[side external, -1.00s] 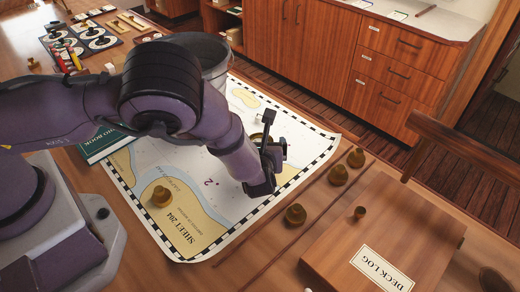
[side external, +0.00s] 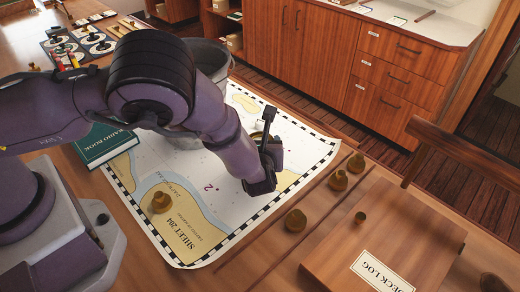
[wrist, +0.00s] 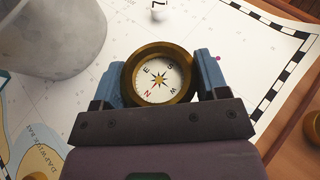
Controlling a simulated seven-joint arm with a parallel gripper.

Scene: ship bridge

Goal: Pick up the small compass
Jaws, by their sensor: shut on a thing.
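The small compass (wrist: 159,78) has a round brass rim and a white dial with a dark star. In the wrist view it sits between the two blue-grey fingers of my gripper (wrist: 160,84), dial facing the camera. One finger is on each side of the rim, and the gripper is shut on it. In the side view my gripper (side external: 269,150) is over the right part of the chart (side external: 225,220). The compass is mostly hidden there behind the fingers. Its height above the chart is hard to tell.
A grey bucket (side external: 214,62) stands behind my arm. A green radio book (side external: 108,145) lies at left. Brass weights (side external: 296,220) lie on and beside the chart. The deck log box (side external: 350,225) is at front right.

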